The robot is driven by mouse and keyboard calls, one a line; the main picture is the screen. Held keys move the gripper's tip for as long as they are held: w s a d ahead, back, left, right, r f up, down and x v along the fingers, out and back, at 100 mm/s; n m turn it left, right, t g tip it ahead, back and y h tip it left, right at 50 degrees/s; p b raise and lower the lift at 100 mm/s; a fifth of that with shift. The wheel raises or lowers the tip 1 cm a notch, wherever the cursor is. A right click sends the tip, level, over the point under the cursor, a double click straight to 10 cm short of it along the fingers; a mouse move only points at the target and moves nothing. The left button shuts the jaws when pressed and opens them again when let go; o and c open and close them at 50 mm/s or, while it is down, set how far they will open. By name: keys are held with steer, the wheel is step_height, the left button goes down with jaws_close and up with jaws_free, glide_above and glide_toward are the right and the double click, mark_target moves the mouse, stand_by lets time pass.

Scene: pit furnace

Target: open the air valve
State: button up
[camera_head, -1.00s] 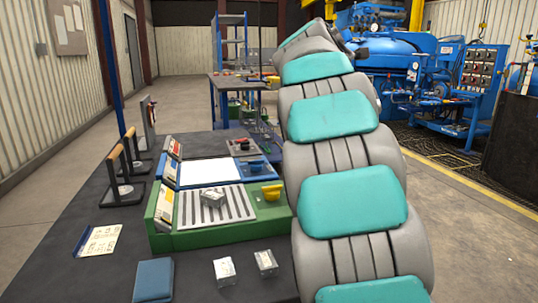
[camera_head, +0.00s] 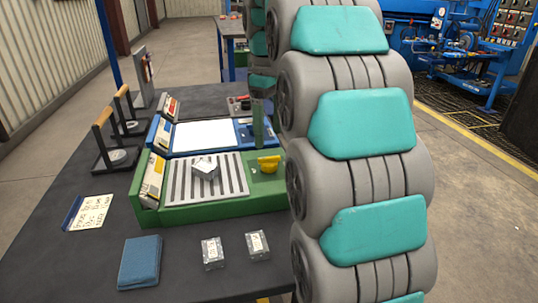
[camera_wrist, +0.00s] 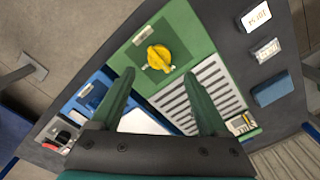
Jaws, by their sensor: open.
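A yellow valve handle (camera_wrist: 159,57) sits on the right end of a green tray station (camera_wrist: 185,25), with a small label plate beside it that I cannot read. In the head view the handle (camera_head: 268,164) shows just left of my arm. I cannot tell from these frames whether it is the air valve or how it is set. My gripper (camera_wrist: 159,76) is open and empty, its two green fingers pointing toward the yellow handle, one to each side of it in the wrist view. They appear above the station, apart from the handle.
A blue station (camera_head: 184,151) with a white plate stands behind the green one. Wooden-handled stands (camera_head: 118,160) are at left.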

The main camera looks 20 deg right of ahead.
mark_target(269, 157)
step_height(269, 157, down, 2)
steer(key=shift+f+b, duration=0.1)
steer(key=shift+b, duration=0.75)
steer(key=shift+f, duration=2.55)
jaws_close()
